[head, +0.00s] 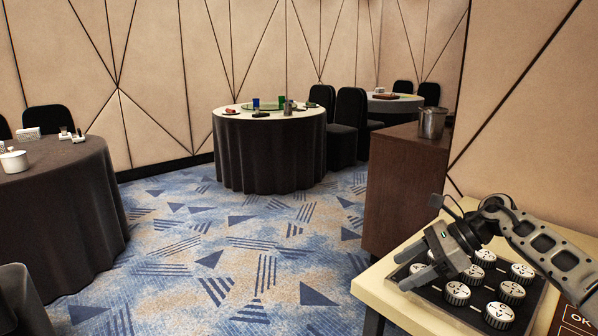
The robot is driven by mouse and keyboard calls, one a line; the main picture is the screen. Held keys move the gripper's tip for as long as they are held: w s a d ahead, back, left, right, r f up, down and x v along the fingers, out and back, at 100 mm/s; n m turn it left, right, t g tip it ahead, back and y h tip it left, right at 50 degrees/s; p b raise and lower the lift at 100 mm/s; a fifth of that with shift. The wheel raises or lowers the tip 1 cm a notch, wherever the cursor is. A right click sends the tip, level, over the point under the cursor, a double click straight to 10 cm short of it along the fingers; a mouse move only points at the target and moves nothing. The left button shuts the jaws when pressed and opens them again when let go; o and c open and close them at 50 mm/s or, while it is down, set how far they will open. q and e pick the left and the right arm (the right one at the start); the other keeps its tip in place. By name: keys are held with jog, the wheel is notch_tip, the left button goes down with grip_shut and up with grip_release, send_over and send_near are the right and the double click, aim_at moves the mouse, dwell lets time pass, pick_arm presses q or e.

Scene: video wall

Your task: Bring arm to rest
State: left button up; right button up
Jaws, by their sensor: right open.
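My right arm (545,245) comes in from the right edge over a small pale table (378,285). My right gripper (415,264) is at the left end of a dark tray (434,297) on that table. Several round pale pieces with dark marks, such as one piece (458,293), sit in the tray close to the gripper. The gripper hides part of the tray's far left side. My left gripper is not in the view.
A brown cabinet (402,190) with a metal bucket (432,122) stands behind the table. Round tables with dark cloths stand at left (70,205) and back centre (268,155), with black chairs (349,115). The patterned carpet (230,260) between them is clear.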

jog(key=s+a+f+m+t+y+p, duration=0.1)
jog(key=s+a+m+t+y+p, duration=0.15)
jog(key=s+a+m+t, duration=0.5)
jog(key=s+a+f+m+t+y+p, duration=0.15)
jog(key=a+m+y, duration=0.25)
jog(key=a+m, duration=0.7)
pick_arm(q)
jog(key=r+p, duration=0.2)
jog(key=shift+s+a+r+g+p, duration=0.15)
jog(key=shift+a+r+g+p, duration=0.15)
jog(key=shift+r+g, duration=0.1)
pick_arm(e)
jog(key=s+d+f+m+h, duration=0.3)
jog(key=s+m, duration=0.3)
jog(key=m, duration=0.4)
jog(key=s+d+f+m+h, duration=0.3)
jog(key=s+m, duration=0.4)
jog(key=m, duration=0.3)
jog(key=s+d+f+m+h, duration=0.3)
jog(key=s+m+h, duration=0.3)
jog(key=m, duration=0.5)
jog(key=shift+s+d+f+h, duration=0.2)
jog(key=shift+s+d+h, duration=0.15)
jog(key=shift+s+d, duration=0.25)
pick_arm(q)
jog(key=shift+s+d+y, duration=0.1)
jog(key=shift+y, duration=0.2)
pick_arm(e)
jog(key=shift+w, duration=0.1)
